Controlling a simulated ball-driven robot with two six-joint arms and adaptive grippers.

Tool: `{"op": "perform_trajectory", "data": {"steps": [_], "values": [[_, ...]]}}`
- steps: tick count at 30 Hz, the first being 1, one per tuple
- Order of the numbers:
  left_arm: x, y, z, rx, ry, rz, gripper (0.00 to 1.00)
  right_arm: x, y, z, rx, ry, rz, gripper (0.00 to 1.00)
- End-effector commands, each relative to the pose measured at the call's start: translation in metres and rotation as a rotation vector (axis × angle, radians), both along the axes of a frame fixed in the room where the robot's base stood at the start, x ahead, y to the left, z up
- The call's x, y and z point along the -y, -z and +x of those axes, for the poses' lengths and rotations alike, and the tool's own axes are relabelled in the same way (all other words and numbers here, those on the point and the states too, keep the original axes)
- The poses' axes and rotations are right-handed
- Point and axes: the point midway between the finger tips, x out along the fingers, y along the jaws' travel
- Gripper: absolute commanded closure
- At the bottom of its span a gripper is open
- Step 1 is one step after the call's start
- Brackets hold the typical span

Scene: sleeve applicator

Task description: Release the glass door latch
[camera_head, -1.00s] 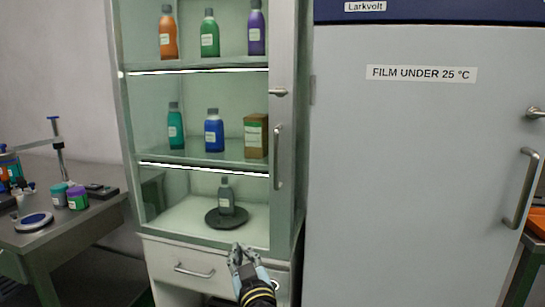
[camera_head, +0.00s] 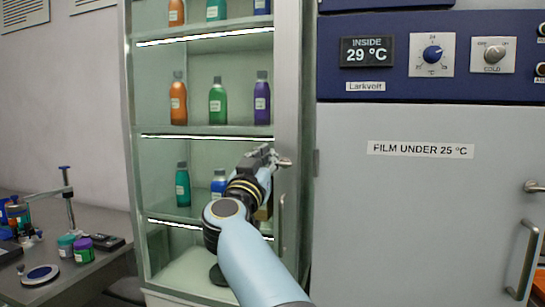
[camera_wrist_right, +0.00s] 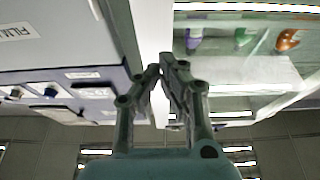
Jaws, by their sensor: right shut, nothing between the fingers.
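The tall glass-fronted cabinet (camera_head: 288,95) stands left of centre in the head view, its door closed. The small metal latch (camera_head: 285,163) sits on the right door frame, above the long vertical door handle (camera_head: 282,218). My right gripper (camera_head: 268,152) is raised in front of the door, just beside the latch on its left. I cannot tell whether it touches the latch. In the right wrist view the fingers of my right gripper (camera_wrist_right: 163,72) are together with nothing between them, near the pale door frame. The latch cannot be made out clearly there. My left gripper is out of view.
Bottles such as the green one (camera_head: 217,102) stand on shelves behind the glass. A grey incubator (camera_head: 400,220) with a blue control panel (camera_head: 385,85) stands close on the right. A bench (camera_head: 75,278) with small lab items is on the left.

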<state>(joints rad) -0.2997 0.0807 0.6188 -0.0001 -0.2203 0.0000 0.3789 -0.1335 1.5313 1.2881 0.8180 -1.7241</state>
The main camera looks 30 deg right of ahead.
Motion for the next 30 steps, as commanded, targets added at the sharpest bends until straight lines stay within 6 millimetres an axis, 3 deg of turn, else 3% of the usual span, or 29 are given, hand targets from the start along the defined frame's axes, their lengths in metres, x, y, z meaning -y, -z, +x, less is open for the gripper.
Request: {"op": "perform_trajectory", "data": {"steps": [14,16,21,30], "values": [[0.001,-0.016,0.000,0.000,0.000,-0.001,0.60,0.069,-0.034,0.057,0.000,0.002,-0.004,1.00],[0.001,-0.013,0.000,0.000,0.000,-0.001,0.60,0.067,-0.016,0.057,-0.006,0.000,0.000,1.00],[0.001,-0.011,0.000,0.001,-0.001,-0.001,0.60,0.067,0.002,0.057,-0.001,0.000,0.000,1.00],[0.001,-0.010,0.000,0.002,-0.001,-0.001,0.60,0.067,0.009,0.056,0.001,0.000,-0.001,1.00]]}}
